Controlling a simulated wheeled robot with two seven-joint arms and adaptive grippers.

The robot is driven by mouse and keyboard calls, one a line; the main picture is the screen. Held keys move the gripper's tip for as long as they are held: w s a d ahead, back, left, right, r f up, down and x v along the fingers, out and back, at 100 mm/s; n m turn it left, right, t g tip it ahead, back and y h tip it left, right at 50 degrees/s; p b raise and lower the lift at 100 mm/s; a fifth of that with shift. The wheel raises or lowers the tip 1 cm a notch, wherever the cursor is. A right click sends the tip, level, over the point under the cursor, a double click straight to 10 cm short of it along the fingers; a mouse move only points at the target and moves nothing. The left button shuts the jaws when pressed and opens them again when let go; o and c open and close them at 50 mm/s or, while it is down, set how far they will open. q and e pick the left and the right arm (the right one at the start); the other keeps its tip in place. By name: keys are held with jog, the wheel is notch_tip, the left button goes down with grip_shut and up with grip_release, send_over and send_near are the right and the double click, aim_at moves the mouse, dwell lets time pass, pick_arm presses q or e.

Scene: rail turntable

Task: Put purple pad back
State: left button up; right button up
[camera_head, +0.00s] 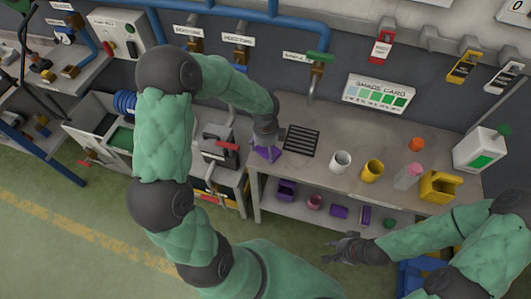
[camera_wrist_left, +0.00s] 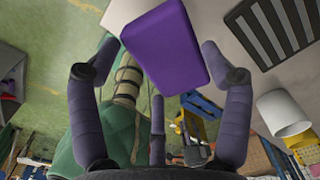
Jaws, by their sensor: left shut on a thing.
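The purple pad (camera_wrist_left: 165,42) is a flat rounded block between the fingers of my left gripper (camera_wrist_left: 160,58) in the left wrist view. In the head view the purple pad (camera_head: 267,153) shows under my left gripper (camera_head: 265,140), at the left end of the grey bench, left of a black slatted grate (camera_head: 302,141). My left gripper is shut on the pad. I cannot tell whether the pad touches the bench. My right gripper (camera_head: 334,250) is empty in front of the bench, its fingers apart.
The grey bench (camera_head: 320,185) holds a white cup (camera_head: 341,161), a yellow cup (camera_head: 372,171), a pink bottle (camera_head: 407,177) and a yellow holder (camera_head: 439,187). Its lower shelf carries a purple bin (camera_head: 286,190), a pink pot (camera_head: 315,202) and other small items. A black-handled machine (camera_head: 217,150) stands left of the bench.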

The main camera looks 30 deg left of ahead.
aim_at(266, 152)
pick_arm(q)
jog(key=shift+w+a+f, duration=0.35)
jog(key=shift+a+f, duration=0.05)
jog(key=shift+f, duration=0.3)
jog(key=shift+w+f+b, duration=0.1)
jog(key=shift+f+b, duration=0.25)
jog(key=shift+f, duration=1.15)
jog(key=shift+f, duration=0.15)
jog(key=o, duration=1)
jog(key=shift+c, duration=0.2)
notch_tip(266, 152, up, 12)
jog(key=shift+r+p, duration=0.15)
jog(key=shift+p, duration=0.9)
